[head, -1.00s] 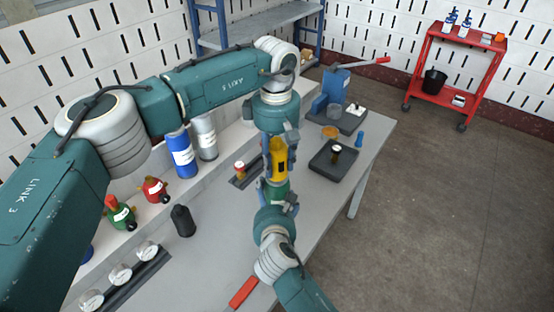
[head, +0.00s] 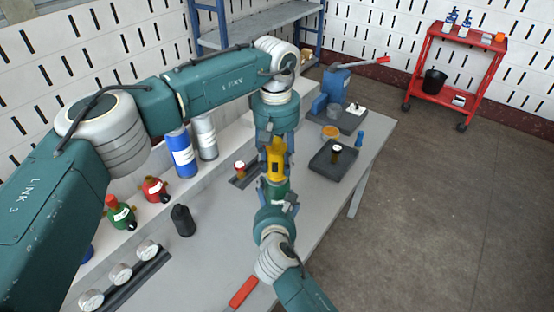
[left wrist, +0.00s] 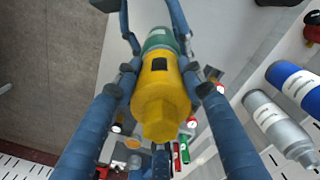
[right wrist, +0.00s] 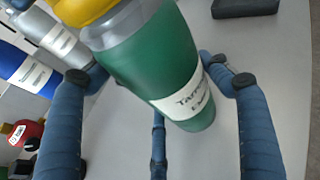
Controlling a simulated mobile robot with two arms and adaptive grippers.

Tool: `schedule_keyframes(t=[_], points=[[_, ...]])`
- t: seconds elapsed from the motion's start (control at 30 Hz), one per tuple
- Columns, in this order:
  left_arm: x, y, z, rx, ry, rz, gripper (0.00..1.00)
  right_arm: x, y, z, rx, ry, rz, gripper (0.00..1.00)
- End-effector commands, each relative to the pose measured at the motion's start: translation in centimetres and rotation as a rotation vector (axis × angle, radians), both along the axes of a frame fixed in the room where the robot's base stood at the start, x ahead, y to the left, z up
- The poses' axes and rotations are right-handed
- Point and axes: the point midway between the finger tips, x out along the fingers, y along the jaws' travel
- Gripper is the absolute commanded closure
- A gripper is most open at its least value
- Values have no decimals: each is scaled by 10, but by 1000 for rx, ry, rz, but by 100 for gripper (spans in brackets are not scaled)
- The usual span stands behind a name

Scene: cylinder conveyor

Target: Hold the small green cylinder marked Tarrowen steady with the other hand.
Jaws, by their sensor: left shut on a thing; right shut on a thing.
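The small green cylinder (head: 276,186) is held upright, or nearly so, above the table. In the right wrist view the cylinder (right wrist: 150,65) carries a white label that reads Tarrowen, with a second line partly hidden. My right gripper (head: 279,196) is shut on its green body from below. A yellow cap (head: 275,160) with a dark window covers its top; in the left wrist view the cap (left wrist: 160,95) shows a hexagonal end. My left gripper (head: 277,145) comes down from above and is shut on this yellow cap.
A black tray (head: 322,170) with a small dark piece lies to the right on the table. Blue (head: 181,155) and grey (head: 205,137) cylinders stand behind at the left. A red trolley (head: 428,90) stands far right.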

Motion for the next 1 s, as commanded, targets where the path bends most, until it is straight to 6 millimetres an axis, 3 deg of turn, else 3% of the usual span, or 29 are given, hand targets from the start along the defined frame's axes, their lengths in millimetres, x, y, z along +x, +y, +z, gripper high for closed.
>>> schedule_keyframes(t=[0.3, 0.73, 1.0], points=[[4, 3, 1, 5, -14, -389, 97, -1, -2, -3, -4, 5, -3, 55], [5, 3, 1, 4, -16, -469, 97, -1, -2, -3, -5, 5, -3, 55], [5, 3, 1, 6, -20, -837, 97, -2, -1, -3, -5, 5, -3, 55]])
